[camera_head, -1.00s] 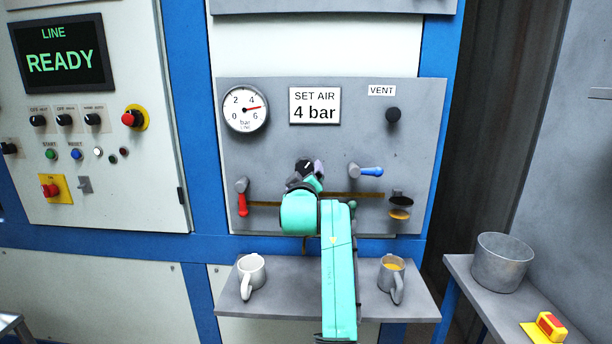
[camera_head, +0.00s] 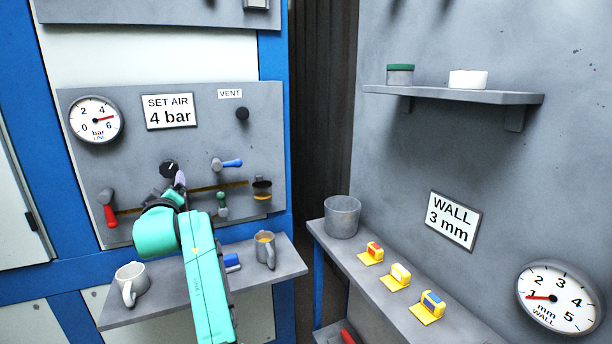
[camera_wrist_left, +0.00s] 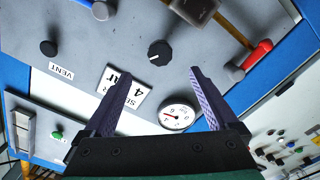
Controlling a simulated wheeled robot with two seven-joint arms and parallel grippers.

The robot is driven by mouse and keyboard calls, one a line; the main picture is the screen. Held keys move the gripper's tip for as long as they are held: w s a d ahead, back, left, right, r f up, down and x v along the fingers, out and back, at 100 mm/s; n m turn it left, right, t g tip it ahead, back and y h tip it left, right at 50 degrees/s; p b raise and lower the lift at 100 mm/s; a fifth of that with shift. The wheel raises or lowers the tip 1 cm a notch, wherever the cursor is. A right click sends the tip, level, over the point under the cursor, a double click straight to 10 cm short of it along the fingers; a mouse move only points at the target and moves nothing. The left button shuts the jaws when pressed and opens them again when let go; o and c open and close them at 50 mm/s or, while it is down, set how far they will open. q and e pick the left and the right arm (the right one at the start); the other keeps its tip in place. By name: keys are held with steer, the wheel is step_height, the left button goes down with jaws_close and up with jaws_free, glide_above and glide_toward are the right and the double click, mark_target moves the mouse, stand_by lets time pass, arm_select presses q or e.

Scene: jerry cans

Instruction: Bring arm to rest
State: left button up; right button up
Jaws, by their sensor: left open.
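My left gripper (camera_head: 172,186) is in front of the grey air panel (camera_head: 258,120), just below the black knob (camera_head: 168,168) in the head view. In the left wrist view its two purple-lined fingers are apart with nothing between them, and the knob (camera_wrist_left: 160,52) shows beyond the tips, apart from them. My teal left arm reaches up from the bottom of the head view and hides part of the panel and shelf. My right gripper is not in view.
A shelf below the panel (camera_head: 290,268) holds a white mug (camera_head: 131,283) and a grey mug (camera_head: 265,250). A red lever (camera_head: 109,212) and a blue lever (camera_head: 230,163) stick out. A metal pot (camera_head: 342,217) stands on the right bench.

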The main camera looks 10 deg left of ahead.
arm_select(q)
steer(key=s+d+f+m+g+h, duration=0.2)
steer(key=s+d+f+m, duration=0.2)
steer(key=f, duration=0.6)
steer(key=s+d+f+m+g+h, duration=0.1)
steer(key=s+d+f+m+h, duration=0.25)
steer(key=f, duration=0.65)
steer(key=s+d+f+m+g+h, duration=0.3)
steer(key=s+d+f+m+g, duration=0.15)
steer(key=s+d+f, duration=0.55)
steer(key=s+d+f+m+g+h, duration=0.2)
steer(key=s+d+f+m+g, duration=0.3)
steer(key=s+f, duration=0.7)
steer(key=f, duration=0.8)
steer(key=s+f, duration=0.2)
steer(key=f, duration=0.8)
steer(key=s+a+f+g+p, duration=0.1)
steer(key=s+a+f, duration=0.1)
steer(key=s+f, duration=1.1)
steer(key=s, duration=0.3)
steer(key=shift+s+a+f, duration=0.15)
steer(key=shift+a+f, duration=0.05)
steer(key=shift+a, duration=0.1)
